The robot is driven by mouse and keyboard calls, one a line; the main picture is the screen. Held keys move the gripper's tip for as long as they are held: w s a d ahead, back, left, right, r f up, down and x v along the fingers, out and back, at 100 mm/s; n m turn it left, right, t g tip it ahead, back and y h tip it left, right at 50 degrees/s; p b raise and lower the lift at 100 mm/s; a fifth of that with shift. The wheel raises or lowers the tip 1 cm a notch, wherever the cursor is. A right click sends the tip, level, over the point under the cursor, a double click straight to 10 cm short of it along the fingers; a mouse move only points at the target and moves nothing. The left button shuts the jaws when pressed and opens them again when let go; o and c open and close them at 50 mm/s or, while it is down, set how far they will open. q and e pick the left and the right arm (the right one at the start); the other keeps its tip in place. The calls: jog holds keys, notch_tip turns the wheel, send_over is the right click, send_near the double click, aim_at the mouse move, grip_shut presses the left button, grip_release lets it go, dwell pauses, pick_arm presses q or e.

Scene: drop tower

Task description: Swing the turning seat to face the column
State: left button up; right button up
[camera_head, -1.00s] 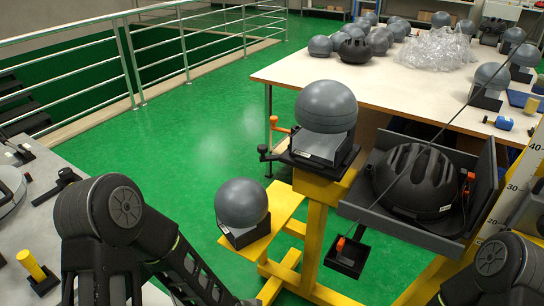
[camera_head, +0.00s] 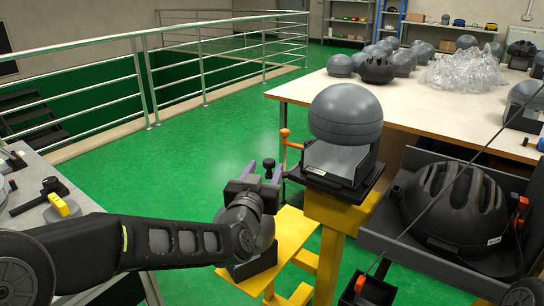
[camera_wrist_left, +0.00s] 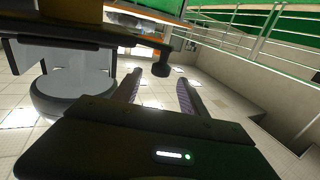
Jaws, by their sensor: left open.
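The turning seat (camera_head: 328,181) is a black plate on a yellow post (camera_head: 326,212), carrying a grey ball-shaped headform (camera_head: 345,116). A black knob (camera_head: 268,163) on a short lever sticks out from its left side; an orange-tipped handle (camera_head: 284,134) stands close by. My left gripper (camera_head: 262,171) is open, its two purple fingers up around or just in front of the knob; contact cannot be told. In the left wrist view the knob (camera_wrist_left: 161,69) shows beyond the gap between the fingers (camera_wrist_left: 160,92), with the seat's dark plate (camera_wrist_left: 75,35) at upper left. My right gripper is out of view.
A dark tray (camera_head: 390,241) with a black helmet (camera_head: 455,208) stands right of the seat. A pale table (camera_head: 310,90) holds more headforms and a railing (camera_head: 200,75) runs behind. Green floor is clear at left.

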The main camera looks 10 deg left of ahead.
aim_at(270, 159)
pick_arm(q)
jog(key=w, duration=0.7)
jog(key=shift+w+a, duration=0.1)
jog(key=shift+w, duration=0.25)
grip_shut()
dwell(1.1)
